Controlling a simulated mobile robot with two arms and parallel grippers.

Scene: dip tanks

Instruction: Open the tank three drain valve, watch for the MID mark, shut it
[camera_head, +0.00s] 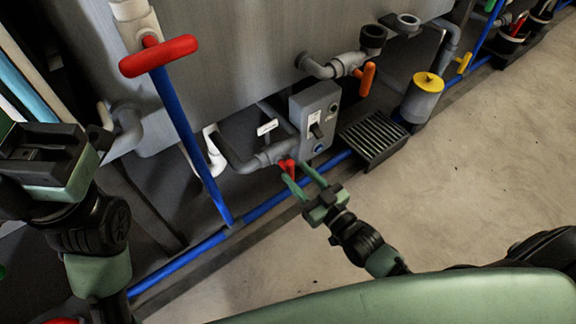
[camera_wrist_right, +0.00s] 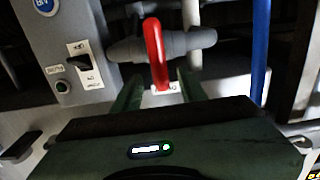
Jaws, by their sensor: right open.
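A red valve handle (camera_head: 286,167) sits on a grey pipe low under the large grey tank (camera_head: 250,50). In the right wrist view the handle (camera_wrist_right: 155,52) hangs upright on a grey valve body (camera_wrist_right: 190,43). My right gripper (camera_head: 298,177) is open, its two green fingers pointing at the handle, one on either side of it in the wrist view. I cannot tell whether they touch it. My left gripper (camera_head: 48,150) is at the left edge, away from the valve; its jaw opening is unclear. No readable tank number or MID mark shows.
A grey switch box (camera_head: 314,118) stands right beside the valve. A floor grate (camera_head: 373,137) and a yellow-topped canister (camera_head: 423,97) lie further right. A red T-handle (camera_head: 158,56), an orange handle (camera_head: 367,79) and blue pipes (camera_head: 185,130) are nearby. The right floor is clear.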

